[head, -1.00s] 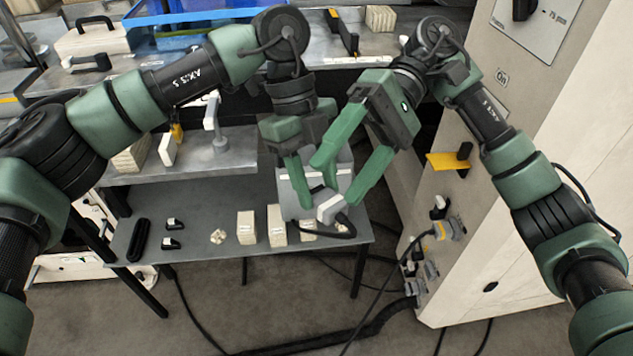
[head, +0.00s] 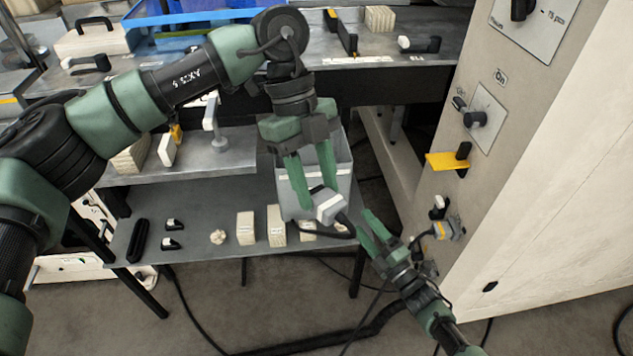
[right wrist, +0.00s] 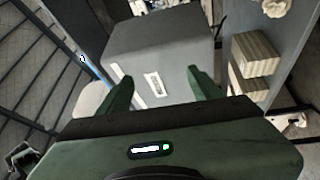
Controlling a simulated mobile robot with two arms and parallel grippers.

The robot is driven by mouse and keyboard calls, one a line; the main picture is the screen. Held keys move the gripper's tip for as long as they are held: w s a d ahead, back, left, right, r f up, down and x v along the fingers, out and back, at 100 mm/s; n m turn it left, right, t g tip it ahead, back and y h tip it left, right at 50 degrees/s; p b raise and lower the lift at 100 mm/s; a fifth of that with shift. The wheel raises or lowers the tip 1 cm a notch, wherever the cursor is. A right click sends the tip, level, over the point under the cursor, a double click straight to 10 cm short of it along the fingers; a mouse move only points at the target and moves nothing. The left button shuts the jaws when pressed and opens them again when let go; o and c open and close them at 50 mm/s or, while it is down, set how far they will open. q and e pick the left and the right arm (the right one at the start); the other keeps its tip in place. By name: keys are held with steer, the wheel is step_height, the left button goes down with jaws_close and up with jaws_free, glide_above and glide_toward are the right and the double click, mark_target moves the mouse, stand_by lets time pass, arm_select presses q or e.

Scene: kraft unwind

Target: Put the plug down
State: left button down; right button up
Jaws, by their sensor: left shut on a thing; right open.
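The plug (head: 328,207) is a light grey block with a black cable running from it to the right. My left gripper (head: 316,198) is shut on it and holds it in front of the grey bin (head: 342,160), above the right part of the low grey table (head: 190,228). Whether the plug touches anything below cannot be told. My right gripper (head: 366,226) is open and empty, just right of the plug and near its cable. In the right wrist view the fingers of my right gripper (right wrist: 160,92) stand apart, with a grey box-like surface beyond them.
Pale blocks (head: 276,226) stand on the low table near the plug. The machine cabinet (head: 540,150) with a yellow lever (head: 447,161) stands at right. Cables lie on the floor.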

steer(key=s+d+f+m+g+h, duration=0.35)
steer(key=s+f+m, duration=0.25)
steer(key=s+f, duration=0.5)
steer(key=s+d+f+m+g+h, duration=0.2)
steer(key=s+f+m+g+h, duration=0.35)
steer(key=f, duration=1.05)
steer(key=s+f+m+g, duration=0.2)
steer(key=s+f+m, duration=0.1)
steer(key=s, duration=0.8)
steer(key=s+d+f+m+g, duration=0.1)
steer(key=s+f+m+g, duration=0.2)
steer(key=s, duration=0.8)
steer(key=s+d+f+m+g, duration=0.1)
steer(key=s+f, duration=0.5)
steer(key=s, duration=0.6)
steer(key=shift+m+g+h, duration=0.3)
steer(key=shift+m+g, duration=0.4)
steer(key=shift+m, duration=0.35)
